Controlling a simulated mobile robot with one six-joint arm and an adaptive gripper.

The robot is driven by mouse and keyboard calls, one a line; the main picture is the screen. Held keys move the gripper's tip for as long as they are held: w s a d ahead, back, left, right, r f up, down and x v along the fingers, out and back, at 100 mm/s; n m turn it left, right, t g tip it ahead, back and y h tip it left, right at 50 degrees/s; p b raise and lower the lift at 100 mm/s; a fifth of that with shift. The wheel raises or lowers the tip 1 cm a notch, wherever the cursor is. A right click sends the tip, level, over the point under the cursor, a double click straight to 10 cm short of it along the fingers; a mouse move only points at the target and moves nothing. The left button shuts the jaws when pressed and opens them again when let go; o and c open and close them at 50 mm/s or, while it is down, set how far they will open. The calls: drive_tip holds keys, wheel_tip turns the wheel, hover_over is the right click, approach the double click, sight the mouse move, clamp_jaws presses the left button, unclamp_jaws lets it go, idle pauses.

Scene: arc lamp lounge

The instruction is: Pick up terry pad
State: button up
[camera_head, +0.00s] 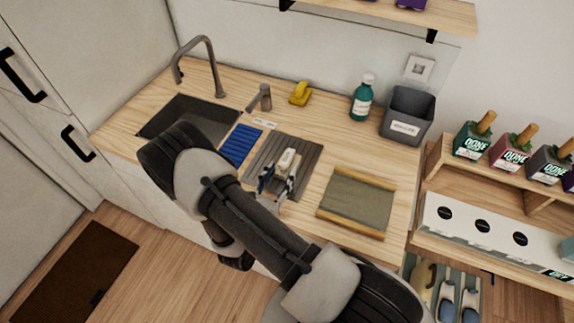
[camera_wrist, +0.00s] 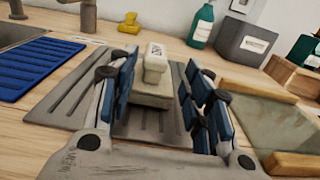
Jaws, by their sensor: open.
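A cream block with a pale upright handle, likely the terry pad (camera_head: 287,160), sits on a grey ridged board (camera_head: 310,151) on the wooden counter. It also shows in the wrist view (camera_wrist: 153,68), between my fingers and ahead of the palm. My gripper (camera_head: 278,174) is open just in front of the block, with one finger on each side in the wrist view (camera_wrist: 167,45). Gaps show between the block and both fingers. The fingers and arm hide part of the board in the head view.
A blue ridged mat (camera_head: 241,145) and sink (camera_head: 188,121) lie left. A tray with wooden edges (camera_head: 356,201) lies right. Behind stand a tap (camera_head: 207,62), small dispenser (camera_head: 262,96), yellow object (camera_head: 300,93), teal bottle (camera_head: 361,99) and grey bin (camera_head: 407,110).

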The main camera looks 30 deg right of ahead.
sight(287, 157)
drive_tip(key=b+x, duration=0.1)
drive_tip(key=x, duration=0.6)
drive_tip(key=shift+w+a+r, duration=0.1)
drive_tip(key=shift+w, duration=0.2)
drive_tip(key=shift+c, duration=0.2)
clamp_jaws()
